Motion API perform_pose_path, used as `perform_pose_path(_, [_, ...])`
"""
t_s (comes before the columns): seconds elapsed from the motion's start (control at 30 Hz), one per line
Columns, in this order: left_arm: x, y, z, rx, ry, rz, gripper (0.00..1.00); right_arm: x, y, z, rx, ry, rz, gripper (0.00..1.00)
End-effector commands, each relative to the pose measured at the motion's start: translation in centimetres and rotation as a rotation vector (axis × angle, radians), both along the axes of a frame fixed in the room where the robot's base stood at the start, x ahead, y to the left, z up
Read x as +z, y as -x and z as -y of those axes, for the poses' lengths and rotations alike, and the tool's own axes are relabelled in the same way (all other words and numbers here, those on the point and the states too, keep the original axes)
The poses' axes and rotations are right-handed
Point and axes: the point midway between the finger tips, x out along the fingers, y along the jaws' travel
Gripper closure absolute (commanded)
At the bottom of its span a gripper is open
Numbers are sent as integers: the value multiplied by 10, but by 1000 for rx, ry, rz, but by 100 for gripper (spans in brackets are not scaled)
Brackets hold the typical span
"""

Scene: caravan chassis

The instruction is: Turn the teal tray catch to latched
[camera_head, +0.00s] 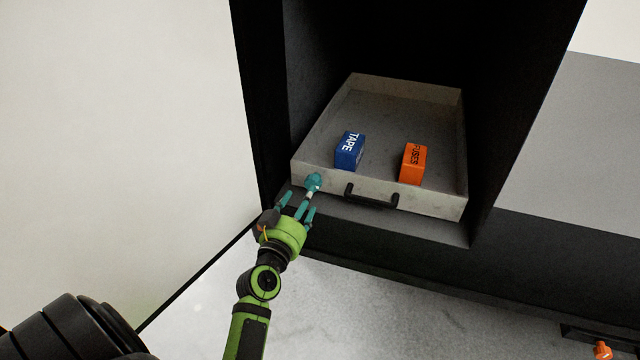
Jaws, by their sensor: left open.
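The teal tray catch (313,181) is a small knob with a pale tip on the left end of the tray's front wall. The grey tray (415,200) sits in a dark compartment, with a black handle (371,197) on its front. My left gripper (302,206) is just below and in front of the catch. Its teal fingers are open and point up toward it, with the pale tip between or close to them. I cannot tell whether they touch the catch. My right gripper is not in view.
In the tray lie a blue TAPE box (349,151) and an orange FUSES box (413,164). Dark compartment walls rise close on both sides. A large pale panel (120,140) stands at the left. An orange knob (602,350) is at the lower right.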

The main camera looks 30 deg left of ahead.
Motion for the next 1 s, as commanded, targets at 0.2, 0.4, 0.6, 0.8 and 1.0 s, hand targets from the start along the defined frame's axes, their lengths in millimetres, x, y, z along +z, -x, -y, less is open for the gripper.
perform_pose_path(0.2, [3,-35,-8,-1,2,3,38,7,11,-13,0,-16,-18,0])
perform_pose_path(0.4, [1,-51,-12,-1,2,0,38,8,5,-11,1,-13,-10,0])
perform_pose_path(0.6, [0,-54,-12,-1,1,-1,38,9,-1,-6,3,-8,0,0])
perform_pose_path(0.8, [0,-53,-12,-2,1,-1,82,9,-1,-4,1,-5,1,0])
perform_pose_path(1.0, [0,-53,-12,-2,1,-1,94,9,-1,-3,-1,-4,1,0])
